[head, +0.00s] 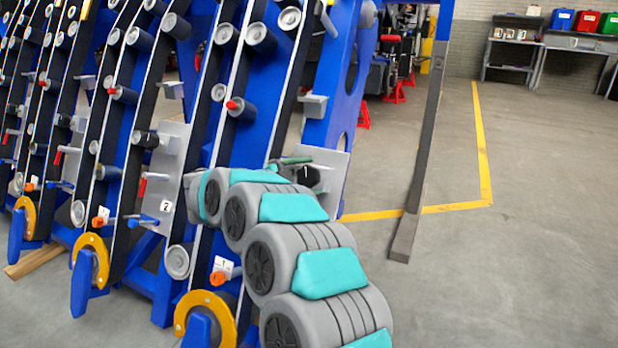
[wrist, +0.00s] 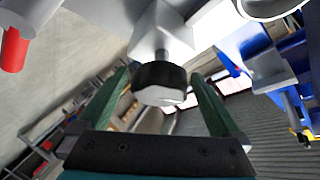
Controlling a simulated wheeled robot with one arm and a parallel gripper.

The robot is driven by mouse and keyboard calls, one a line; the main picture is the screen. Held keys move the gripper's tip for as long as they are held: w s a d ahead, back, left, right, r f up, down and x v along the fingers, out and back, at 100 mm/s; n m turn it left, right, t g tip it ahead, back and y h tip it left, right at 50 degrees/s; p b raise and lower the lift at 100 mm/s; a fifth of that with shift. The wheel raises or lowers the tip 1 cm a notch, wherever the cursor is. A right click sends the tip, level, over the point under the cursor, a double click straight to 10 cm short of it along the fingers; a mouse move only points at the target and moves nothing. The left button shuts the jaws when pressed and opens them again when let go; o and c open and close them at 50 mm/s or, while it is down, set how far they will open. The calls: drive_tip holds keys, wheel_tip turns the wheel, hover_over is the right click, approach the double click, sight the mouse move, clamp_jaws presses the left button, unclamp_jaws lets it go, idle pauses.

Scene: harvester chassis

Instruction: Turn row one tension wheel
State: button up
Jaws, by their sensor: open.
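The row one tension wheel is a black round knob (head: 308,177) on a grey bracket, on the nearest row. In the wrist view the black knob (wrist: 160,75), with a pale end face, hangs from a grey block. My gripper (head: 288,163) is at the knob, and my own arm hides part of it in the head view. In the wrist view the two green fingers of my gripper (wrist: 160,82) stand apart, one on each side of the knob. A gap shows on both sides, so they look open and not clamped on it.
A label reading 1 (head: 226,266) marks the nearest row. A similar black knob (head: 145,139) sits on the row to the left. A blue upright frame (head: 340,75) stands close behind my gripper. The concrete floor (head: 530,240) at right is clear.

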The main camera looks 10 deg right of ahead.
sight(303, 177)
drive_tip(key=v, duration=0.7)
drive_tip(key=shift+s+a, duration=0.2)
drive_tip(key=shift+a, duration=0.1)
